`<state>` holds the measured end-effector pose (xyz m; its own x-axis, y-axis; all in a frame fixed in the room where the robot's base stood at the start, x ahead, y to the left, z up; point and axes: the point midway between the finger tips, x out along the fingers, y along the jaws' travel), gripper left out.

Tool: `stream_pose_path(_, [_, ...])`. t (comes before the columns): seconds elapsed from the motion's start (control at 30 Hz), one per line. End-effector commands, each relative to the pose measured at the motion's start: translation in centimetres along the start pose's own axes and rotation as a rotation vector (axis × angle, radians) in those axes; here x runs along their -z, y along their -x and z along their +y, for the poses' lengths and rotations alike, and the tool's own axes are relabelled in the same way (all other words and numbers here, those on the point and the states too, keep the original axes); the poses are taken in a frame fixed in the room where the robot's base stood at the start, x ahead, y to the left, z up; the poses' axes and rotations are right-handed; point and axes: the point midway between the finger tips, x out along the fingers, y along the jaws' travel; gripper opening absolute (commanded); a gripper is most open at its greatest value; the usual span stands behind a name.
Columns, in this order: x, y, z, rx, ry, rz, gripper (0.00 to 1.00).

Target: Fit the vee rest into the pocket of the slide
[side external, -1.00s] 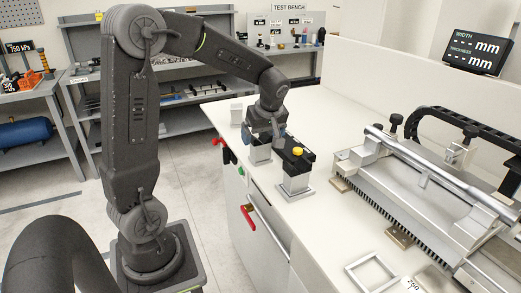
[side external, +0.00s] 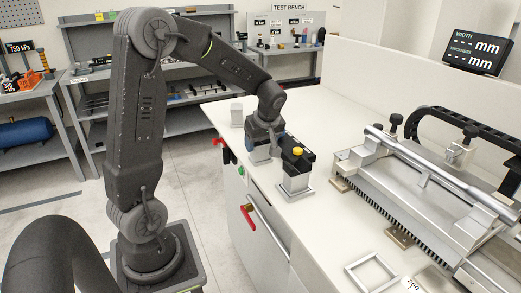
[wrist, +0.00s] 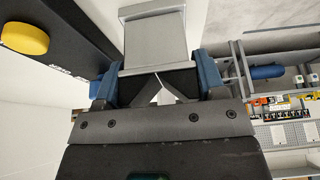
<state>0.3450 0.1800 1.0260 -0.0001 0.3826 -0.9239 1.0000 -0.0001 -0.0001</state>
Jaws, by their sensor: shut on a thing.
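My gripper (side external: 265,140) is lowered at a silver stand (side external: 260,157) near the table's left edge. In the wrist view its two blue fingertips (wrist: 158,82) are shut on a dark piece with a vee-shaped gap, which I take to be the vee rest (wrist: 180,82). A silver block face (wrist: 153,40) lies just beyond the fingertips; whether it touches the held piece is unclear. In the side view the fingers and wrist hide the held piece. I cannot make out the slide's pocket with certainty; the silver machine (side external: 425,180) stands at the right.
A black unit with a yellow button (side external: 297,152) on a silver pedestal (side external: 295,185) stands close right of my gripper; the button also shows in the wrist view (wrist: 25,34). A grey block (side external: 237,114) stands behind. An open frame (side external: 372,272) lies at the front.

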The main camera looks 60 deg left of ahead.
Motion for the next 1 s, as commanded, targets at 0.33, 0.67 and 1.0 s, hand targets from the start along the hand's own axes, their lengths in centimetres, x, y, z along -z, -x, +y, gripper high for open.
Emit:
stream_pose_path(0.33, [0.0, 0.1, 0.0, -0.002, 0.001, 0.001, 0.31])
stream_pose_path(0.67, [0.8, 1.8, 0.1, -0.005, 0.002, 0.003, 0.31])
stream_pose_path(1.0, [4.8, 5.4, -3.8, -0.003, 0.011, 0.003, 0.31])
